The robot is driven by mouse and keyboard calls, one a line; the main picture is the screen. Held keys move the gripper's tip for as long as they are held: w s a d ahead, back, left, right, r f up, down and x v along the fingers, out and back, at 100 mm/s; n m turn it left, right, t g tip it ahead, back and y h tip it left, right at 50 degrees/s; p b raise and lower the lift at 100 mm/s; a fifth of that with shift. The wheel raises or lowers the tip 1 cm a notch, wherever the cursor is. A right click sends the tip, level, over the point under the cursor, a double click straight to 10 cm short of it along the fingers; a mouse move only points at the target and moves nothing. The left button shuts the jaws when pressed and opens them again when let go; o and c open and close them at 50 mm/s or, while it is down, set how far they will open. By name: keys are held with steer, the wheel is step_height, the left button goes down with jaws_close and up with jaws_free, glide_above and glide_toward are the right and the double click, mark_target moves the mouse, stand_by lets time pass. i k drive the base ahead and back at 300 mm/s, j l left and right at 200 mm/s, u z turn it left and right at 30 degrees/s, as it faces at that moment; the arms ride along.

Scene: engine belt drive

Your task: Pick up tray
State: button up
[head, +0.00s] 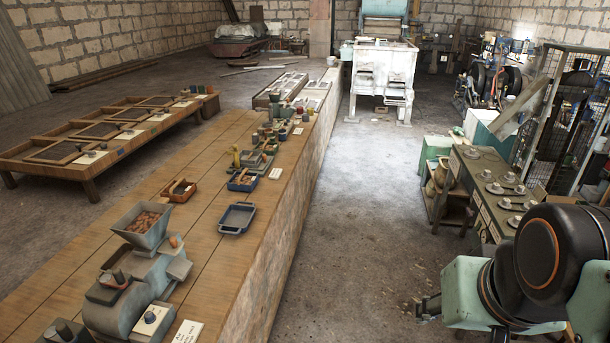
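An empty blue-grey tray (251,207) lies on the long wooden bench, near its right edge. A smaller blue tray (233,187) with items in it sits just beyond it. A brown tray (191,194) with small contents sits to the left. My gripper (424,308) is small and dark at the lower right, at the end of my arm. It is over the floor aisle, well right of the bench and apart from all trays. Its fingers are too small and dark to tell open from shut.
A hopper machine (142,222) full of brown pieces stands on the bench at the near left. Small coloured items (256,155) stand farther along it. A side table with cups (490,188) and a wire cage are on the right. The concrete aisle (350,200) is clear.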

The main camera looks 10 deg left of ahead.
mark_target(236, 219)
steer(key=u, duration=1.35)
steer(key=i+l+u, duration=0.15)
steer(key=u, duration=0.35)
steer(key=i+l+u, duration=0.1)
steer(key=l+u, duration=0.25)
steer(key=u, duration=0.15)
steer(key=i+l+u, duration=0.1)
steer(key=l+u, duration=0.9)
steer(key=l, duration=0.95)
steer(key=k+l, duration=0.15)
steer(key=l, duration=0.4)
steer(key=l+u, duration=0.1)
steer(key=l, duration=0.4)
steer(key=k, duration=0.05)
